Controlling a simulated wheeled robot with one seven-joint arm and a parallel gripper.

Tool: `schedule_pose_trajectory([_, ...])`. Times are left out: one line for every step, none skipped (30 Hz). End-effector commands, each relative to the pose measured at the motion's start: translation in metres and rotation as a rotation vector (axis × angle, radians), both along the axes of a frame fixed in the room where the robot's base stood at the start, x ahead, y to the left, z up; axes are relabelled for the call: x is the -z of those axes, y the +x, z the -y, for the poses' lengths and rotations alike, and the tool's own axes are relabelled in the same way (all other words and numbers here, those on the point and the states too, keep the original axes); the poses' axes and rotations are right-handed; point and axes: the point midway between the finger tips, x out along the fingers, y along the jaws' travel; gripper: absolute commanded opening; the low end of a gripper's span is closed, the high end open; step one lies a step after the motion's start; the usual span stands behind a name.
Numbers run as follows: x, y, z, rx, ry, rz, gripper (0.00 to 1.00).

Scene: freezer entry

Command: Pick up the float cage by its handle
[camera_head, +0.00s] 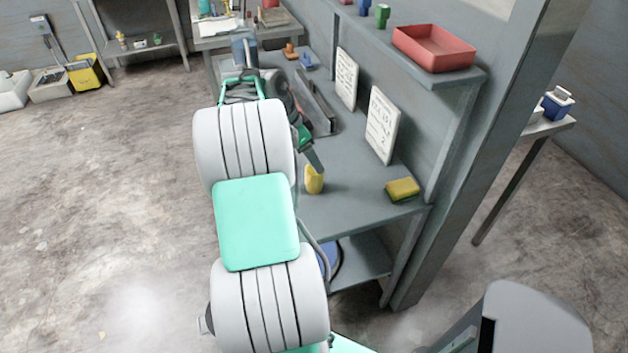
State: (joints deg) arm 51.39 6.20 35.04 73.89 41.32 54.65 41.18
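I cannot make out a float cage for certain in the head view. My arm reaches from the bottom middle up to the grey workbench. The part that seems to be my gripper (314,158) points down over the bench, seen from behind, with its fingertips hardly visible. A small yellow upright object (314,181) stands on the bench right under its tip; whether they touch is unclear. I cannot tell whether my gripper is open or shut. My arm hides part of the bench's left side.
The grey bench (350,190) also holds a yellow-green sponge (402,189) and two leaning white boards (383,124). A shelf above carries a red tray (433,47). A blue-and-white box (558,103) sits on a side table at right. Open floor lies to the left.

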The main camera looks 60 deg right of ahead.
Motion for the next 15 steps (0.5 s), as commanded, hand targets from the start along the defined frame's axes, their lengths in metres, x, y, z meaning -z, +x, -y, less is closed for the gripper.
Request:
schedule_pose_trajectory([0.005, -0.002, 0.002, 0.003, 0.001, -0.002, 0.76])
schedule_pose_trajectory([0.009, -0.003, 0.003, 0.001, 0.0, -0.002, 0.76])
schedule_pose_trajectory([0.014, -0.003, 0.004, -0.002, 0.001, -0.002, 0.76])
schedule_pose_trajectory([0.017, -0.004, 0.005, -0.002, 0.002, -0.001, 0.76])
schedule_pose_trajectory([0.021, -0.005, 0.007, -0.002, 0.001, -0.002, 0.76])
schedule_pose_trajectory([0.026, -0.005, 0.008, -0.004, 0.003, -0.001, 0.76])
schedule_pose_trajectory([0.03, -0.006, 0.01, -0.005, 0.003, -0.002, 0.76])
schedule_pose_trajectory([0.035, -0.007, 0.012, -0.005, 0.003, -0.002, 0.76])
schedule_pose_trajectory([0.043, -0.008, 0.015, -0.005, 0.004, -0.001, 0.76])
schedule_pose_trajectory([0.048, -0.009, 0.017, -0.005, 0.003, -0.002, 0.76])
schedule_pose_trajectory([0.052, -0.01, 0.019, -0.006, 0.001, -0.001, 0.76])
schedule_pose_trajectory([0.058, -0.011, 0.02, -0.007, 0.002, 0.0, 0.76])
schedule_pose_trajectory([0.06, -0.012, 0.02, -0.007, 0.002, 0.0, 0.76])
schedule_pose_trajectory([0.062, -0.012, 0.021, -0.008, 0.0, 0.0, 0.76])
schedule_pose_trajectory([0.064, -0.012, 0.021, -0.008, 0.0, 0.001, 0.76])
